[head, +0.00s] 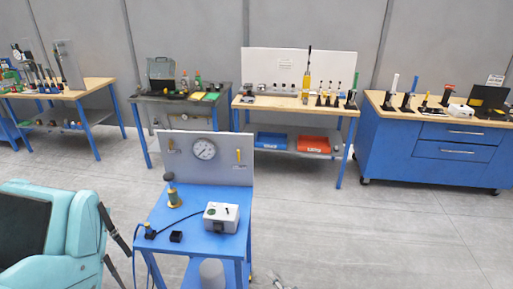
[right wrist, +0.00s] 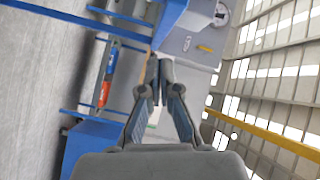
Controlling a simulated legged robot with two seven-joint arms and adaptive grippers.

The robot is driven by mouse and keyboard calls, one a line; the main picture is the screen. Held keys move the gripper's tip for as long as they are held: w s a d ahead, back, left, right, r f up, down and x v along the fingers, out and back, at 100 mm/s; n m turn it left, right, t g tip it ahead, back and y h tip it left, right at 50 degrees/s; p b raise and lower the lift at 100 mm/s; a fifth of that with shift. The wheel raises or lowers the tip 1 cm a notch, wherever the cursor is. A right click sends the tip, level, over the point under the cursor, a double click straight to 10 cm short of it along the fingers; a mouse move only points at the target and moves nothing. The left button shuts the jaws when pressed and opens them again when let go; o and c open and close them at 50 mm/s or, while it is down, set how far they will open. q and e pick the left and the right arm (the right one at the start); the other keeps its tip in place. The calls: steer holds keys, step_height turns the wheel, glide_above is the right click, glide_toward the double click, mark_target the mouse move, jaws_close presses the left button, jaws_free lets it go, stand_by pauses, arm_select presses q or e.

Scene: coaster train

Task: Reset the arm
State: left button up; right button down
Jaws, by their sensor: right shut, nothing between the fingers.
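My right gripper (right wrist: 158,72) shows in the right wrist view with its two fingertips together. It is shut and holds nothing. In the head view only a small grey part of it (head: 281,281) shows at the bottom edge, on the right of the blue cart (head: 185,228). In the right wrist view the picture is turned on its side, and blue furniture and a grey panel lie behind the fingers. The fingers touch nothing that I can make out. My left gripper is not in view.
The blue cart carries a gauge panel (head: 203,151), a grey box (head: 221,217) and a dark-and-brass tool (head: 173,192). A teal padded seat (head: 87,225) stands at the left. Workbenches and a blue cabinet (head: 430,150) line the wall. The floor at right is clear.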

steer(key=s+d+f+n+g+h, duration=0.3)
steer(key=s+f, duration=0.5)
steer(key=f, duration=0.6)
steer(key=s+d+f+n+g+h, duration=0.2)
steer(key=s+d+f+g, duration=0.25)
steer(key=s+f, duration=0.6)
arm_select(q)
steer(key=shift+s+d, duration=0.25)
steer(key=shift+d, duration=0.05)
arm_select(e)
steer(key=s+d+f+n+g+h, duration=0.2)
steer(key=s+f, duration=0.6)
steer(key=s, duration=0.4)
steer(key=s+d+f+n+g+h, duration=0.1)
steer(key=s+d+f+n+g, duration=0.2)
steer(key=s+d+f, duration=0.4)
steer(key=s+f+g, duration=0.1)
steer(key=s+f, duration=0.1)
steer(key=s, duration=0.2)
steer(key=shift+s+f+h, duration=0.25)
steer(key=shift+s+h, duration=0.1)
steer(key=shift+h, duration=0.05)
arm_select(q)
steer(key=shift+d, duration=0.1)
